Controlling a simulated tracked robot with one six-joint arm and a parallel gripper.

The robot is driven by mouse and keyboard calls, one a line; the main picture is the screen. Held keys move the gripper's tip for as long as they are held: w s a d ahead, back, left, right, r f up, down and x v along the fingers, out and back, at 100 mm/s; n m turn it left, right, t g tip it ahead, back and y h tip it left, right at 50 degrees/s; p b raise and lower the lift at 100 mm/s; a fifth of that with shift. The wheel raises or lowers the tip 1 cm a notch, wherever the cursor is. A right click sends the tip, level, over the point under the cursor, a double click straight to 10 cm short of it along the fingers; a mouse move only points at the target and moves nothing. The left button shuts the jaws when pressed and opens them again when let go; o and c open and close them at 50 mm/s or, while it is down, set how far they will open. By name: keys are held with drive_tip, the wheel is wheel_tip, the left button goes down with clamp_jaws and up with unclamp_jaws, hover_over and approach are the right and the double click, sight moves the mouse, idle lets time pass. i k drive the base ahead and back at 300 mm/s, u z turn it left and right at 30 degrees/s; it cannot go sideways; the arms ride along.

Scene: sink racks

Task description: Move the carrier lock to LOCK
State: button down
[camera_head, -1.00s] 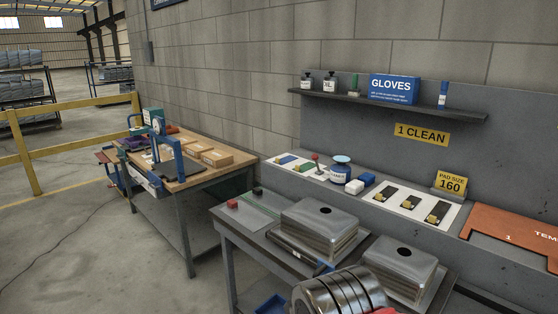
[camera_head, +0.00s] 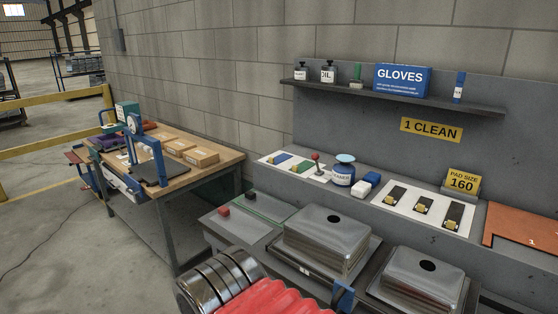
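I cannot read a LOCK marking anywhere, and I cannot tell for sure which part is the carrier lock. Two steel sinks, a left one (camera_head: 327,240) and a right one (camera_head: 424,278), sit upside down on dark racks at the lower right. A small blue part (camera_head: 344,296) stands at the front of the left rack. A silver ringed link and red ribbed sleeve of my arm fill the bottom middle, in front of the racks. My gripper's fingers do not show.
A grey plate with a red block (camera_head: 224,210) and a black block (camera_head: 251,195) lies left of the sinks.

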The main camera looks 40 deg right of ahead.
sight(315, 156)
drive_tip(key=u, duration=0.05)
drive_tip(key=i, duration=1.15)
drive_tip(key=z, duration=0.15)
